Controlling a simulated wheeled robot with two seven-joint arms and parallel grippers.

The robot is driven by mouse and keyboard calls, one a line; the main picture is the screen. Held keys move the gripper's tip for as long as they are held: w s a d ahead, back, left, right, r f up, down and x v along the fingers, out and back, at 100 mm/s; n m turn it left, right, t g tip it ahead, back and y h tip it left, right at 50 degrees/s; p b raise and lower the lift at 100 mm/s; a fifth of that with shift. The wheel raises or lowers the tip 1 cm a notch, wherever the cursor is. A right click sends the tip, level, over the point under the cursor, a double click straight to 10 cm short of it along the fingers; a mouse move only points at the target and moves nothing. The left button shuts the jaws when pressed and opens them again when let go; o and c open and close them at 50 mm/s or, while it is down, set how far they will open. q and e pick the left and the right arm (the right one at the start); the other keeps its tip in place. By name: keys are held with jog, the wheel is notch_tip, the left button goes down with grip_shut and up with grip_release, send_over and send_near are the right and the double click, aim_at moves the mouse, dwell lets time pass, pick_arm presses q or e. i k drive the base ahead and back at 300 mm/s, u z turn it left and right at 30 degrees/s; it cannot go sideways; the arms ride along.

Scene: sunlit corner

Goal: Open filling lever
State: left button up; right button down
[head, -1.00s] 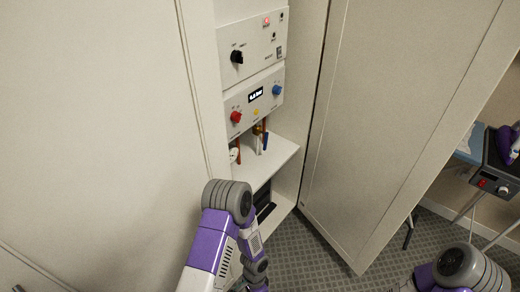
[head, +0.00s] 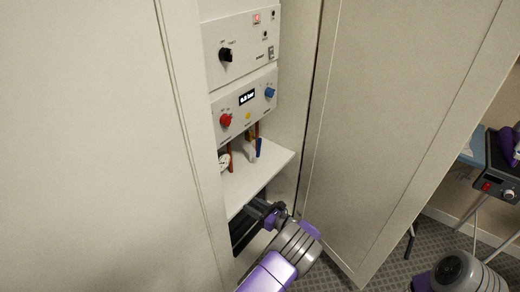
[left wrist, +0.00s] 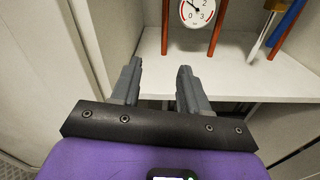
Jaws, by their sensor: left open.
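In the head view, a small blue lever (head: 259,147) hangs beside a pale pipe-like part (head: 251,152) under the control panel, inside the open cabinet. The left wrist view shows the blue lever (left wrist: 288,28) at the upper right, next to a brass fitting (left wrist: 275,5). Which part is the filling lever is not labelled. My left gripper (head: 257,208) is in front of the cabinet, below the white shelf and below the lever, apart from it. In the wrist view its fingers (left wrist: 160,68) are spread and empty. My right gripper is out of view.
A round gauge (left wrist: 197,10) and copper pipes stand above the white shelf (left wrist: 235,78). The panel (head: 245,105) has red and blue knobs and a display. An open cabinet door (head: 365,130) stands to the right. A dark recess lies under the shelf.

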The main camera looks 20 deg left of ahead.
aim_at(259, 141)
jog(key=u, duration=0.1)
jog(key=i, duration=0.85)
jog(key=z, duration=0.1)
